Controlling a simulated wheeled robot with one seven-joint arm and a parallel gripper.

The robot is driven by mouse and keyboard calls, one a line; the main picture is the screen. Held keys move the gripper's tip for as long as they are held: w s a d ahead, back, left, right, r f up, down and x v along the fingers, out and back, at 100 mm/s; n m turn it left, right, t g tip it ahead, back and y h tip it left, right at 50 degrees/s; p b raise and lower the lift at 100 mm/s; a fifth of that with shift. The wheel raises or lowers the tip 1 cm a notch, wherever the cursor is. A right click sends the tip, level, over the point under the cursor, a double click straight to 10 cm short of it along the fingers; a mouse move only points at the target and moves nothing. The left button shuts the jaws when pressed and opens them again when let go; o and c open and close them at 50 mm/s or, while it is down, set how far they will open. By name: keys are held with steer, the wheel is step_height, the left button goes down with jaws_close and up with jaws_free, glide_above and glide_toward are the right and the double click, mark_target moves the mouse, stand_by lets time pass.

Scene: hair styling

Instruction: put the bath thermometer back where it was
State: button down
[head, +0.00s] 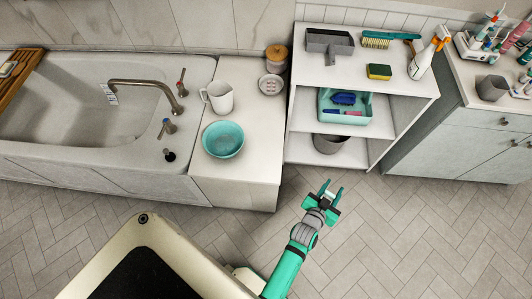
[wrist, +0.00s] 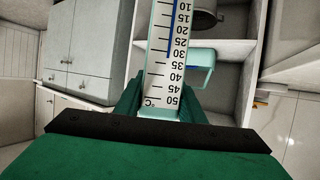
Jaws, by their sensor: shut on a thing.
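My gripper (head: 328,190) is shut on the bath thermometer and holds it above the tiled floor, in front of the open shelf unit. In the wrist view the bath thermometer (wrist: 167,60) is a white scale with black numbers, a blue line and a pale teal frame. Its 50 end is at the green fingers (wrist: 165,100), and its far end runs out of the top of the picture. In the head view the thermometer is small and partly hidden by the fingers.
The shelf unit (head: 298,92) holds a teal caddy (head: 325,113), a grey bin (head: 328,144), a dustpan (head: 329,43), brush, sponge and spray bottle. The ledge left of it bears a teal bowl (head: 222,139), white pitcher (head: 219,98) and lidded jar. A bathtub (head: 75,105) is farther left.

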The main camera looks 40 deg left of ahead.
steer(key=a+r+n+y, duration=0.2)
steer(key=a+r, duration=0.5)
steer(key=a, duration=0.4)
steer(key=s+a+r+n+g+y, duration=0.1)
steer(key=s+a+r+n+y, duration=0.1)
steer(key=s+a+r, duration=0.55)
steer(key=s+a+r+n+g+y, duration=0.1)
steer(key=s+a+r+n+y, duration=0.15)
steer(key=s+a+r, duration=0.5)
steer(key=w+a+f, duration=0.2)
steer(key=w+f, duration=0.5)
steer(key=w+a+f, duration=0.3)
steer(key=w+f, duration=0.4)
steer(key=w, duration=0.1)
steer(key=shift+a+f, duration=0.35)
steer(key=shift+f, duration=0.05)
steer(key=shift+y, duration=0.25)
steer(key=c, duration=1.2)
jaws_free()
steer(key=shift+f, duration=0.15)
